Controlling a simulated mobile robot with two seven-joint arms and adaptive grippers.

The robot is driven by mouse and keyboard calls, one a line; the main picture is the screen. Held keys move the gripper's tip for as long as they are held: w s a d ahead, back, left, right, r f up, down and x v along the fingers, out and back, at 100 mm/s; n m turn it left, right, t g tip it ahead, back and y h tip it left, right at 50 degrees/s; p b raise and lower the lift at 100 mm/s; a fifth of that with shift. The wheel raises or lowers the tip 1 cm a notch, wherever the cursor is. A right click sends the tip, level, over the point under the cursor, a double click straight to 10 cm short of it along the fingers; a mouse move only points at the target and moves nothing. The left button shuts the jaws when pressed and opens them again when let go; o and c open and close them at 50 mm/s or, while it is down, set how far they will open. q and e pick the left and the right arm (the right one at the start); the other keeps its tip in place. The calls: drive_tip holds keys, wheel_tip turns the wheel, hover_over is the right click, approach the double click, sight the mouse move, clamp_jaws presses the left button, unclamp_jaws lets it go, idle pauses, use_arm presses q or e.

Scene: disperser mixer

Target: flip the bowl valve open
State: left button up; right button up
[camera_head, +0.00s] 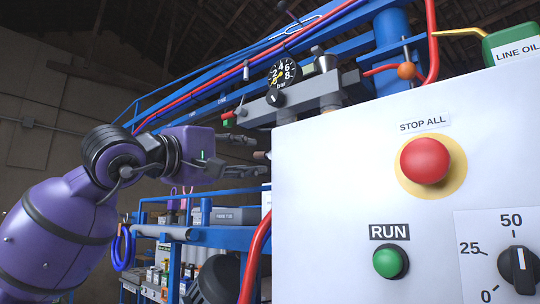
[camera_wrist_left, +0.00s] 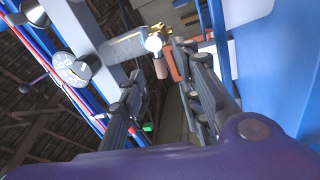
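My left gripper (camera_head: 250,154) is open, left of the white panel's edge in the head view. Its two fingers are apart, one above the other, with a small pinkish part by the tips, partly behind the panel. In the left wrist view the open fingers (camera_wrist_left: 160,62) frame a grey cylinder end with a brass fitting (camera_wrist_left: 157,32) and a reddish part (camera_wrist_left: 175,66) beyond the tips. Nothing is held. No label marks the bowl valve, so I cannot tell which of these parts belongs to it. My right gripper is not in view.
The white control panel (camera_head: 350,180) carries a red stop button (camera_head: 425,160), a green run button (camera_head: 390,262) and a dial (camera_head: 519,268). A gauge (camera_head: 284,74) sits on a grey manifold above. Blue frame rails and red hoses are close around. A shelf (camera_head: 210,236) stands below.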

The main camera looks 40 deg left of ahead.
sight(261, 156)
use_arm(q)
drive_tip(key=p+x, duration=0.1)
drive_tip(key=x, duration=0.1)
drive_tip(key=p+x, duration=0.1)
drive_tip(key=x, duration=0.1)
drive_tip(key=shift+w+r, duration=0.3)
drive_tip(key=shift+w+p, duration=0.3)
drive_tip(key=shift+w, duration=0.35)
drive_tip(key=shift+f, duration=0.1)
drive_tip(key=shift+c, duration=0.4)
clamp_jaws()
